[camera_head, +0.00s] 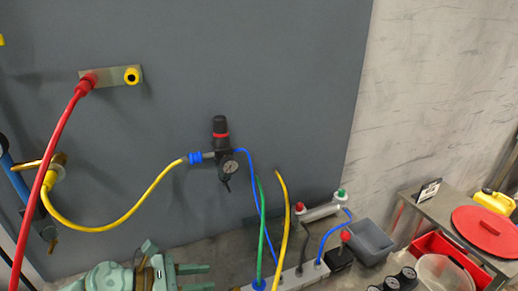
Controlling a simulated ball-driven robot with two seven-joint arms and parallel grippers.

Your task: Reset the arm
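My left gripper (196,278) shows at the bottom edge, left of the middle, in the head view. It is teal, and its two fingers point right with a gap between them. Nothing shows between the fingers. The lower part of the gripper and its arm is cut off by the frame edge. My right gripper is not in view.
A grey panel (290,60) carries a red hose (55,145), a yellow hose (140,205) and a black regulator with a gauge (229,167). Blue, green and yellow lines run down to a pale manifold (290,282) right of my gripper. A grey bin (368,242) and red tray (440,245) stand right.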

